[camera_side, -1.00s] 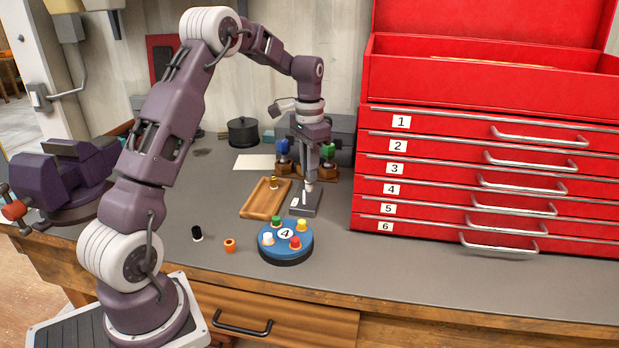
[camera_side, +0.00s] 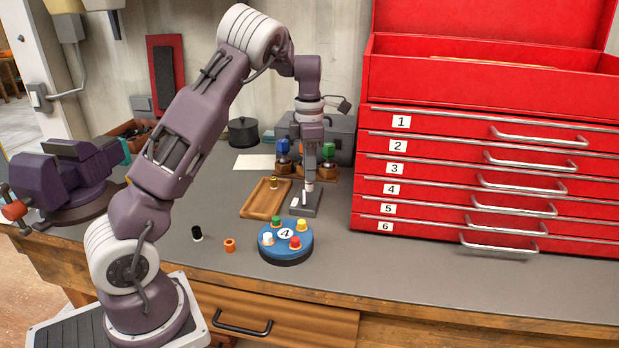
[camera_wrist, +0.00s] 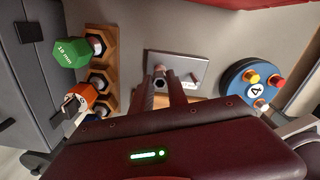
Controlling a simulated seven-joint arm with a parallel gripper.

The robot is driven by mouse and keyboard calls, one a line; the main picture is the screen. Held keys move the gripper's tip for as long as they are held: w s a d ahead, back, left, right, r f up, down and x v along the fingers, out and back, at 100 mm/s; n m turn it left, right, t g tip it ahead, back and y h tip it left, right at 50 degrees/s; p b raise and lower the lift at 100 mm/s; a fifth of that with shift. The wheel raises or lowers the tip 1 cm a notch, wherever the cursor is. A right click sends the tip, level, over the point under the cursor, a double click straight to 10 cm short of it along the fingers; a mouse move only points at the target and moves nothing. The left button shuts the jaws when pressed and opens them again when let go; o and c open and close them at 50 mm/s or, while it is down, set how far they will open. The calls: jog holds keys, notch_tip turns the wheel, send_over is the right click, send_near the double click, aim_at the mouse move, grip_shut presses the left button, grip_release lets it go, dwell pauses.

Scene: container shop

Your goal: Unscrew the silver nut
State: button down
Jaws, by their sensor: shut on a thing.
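My gripper (camera_wrist: 165,92) points straight down over the grey base plate (camera_side: 311,207), also seen in the wrist view (camera_wrist: 194,64). Its fingers are shut on the silver nut (camera_wrist: 159,83), a small hexagonal piece between the fingertips in the wrist view. In the side view my gripper (camera_side: 309,186) stands at the plate's post, and the fingers hide most of the nut.
A blue disk (camera_side: 266,248) with coloured pegs stands in front. A rack of sockets (camera_side: 325,177) is behind; the red tool chest (camera_side: 440,170) bounds the right.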

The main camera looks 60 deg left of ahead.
jog(key=shift+n, duration=1.1)
jog(key=shift+r, duration=2.8)
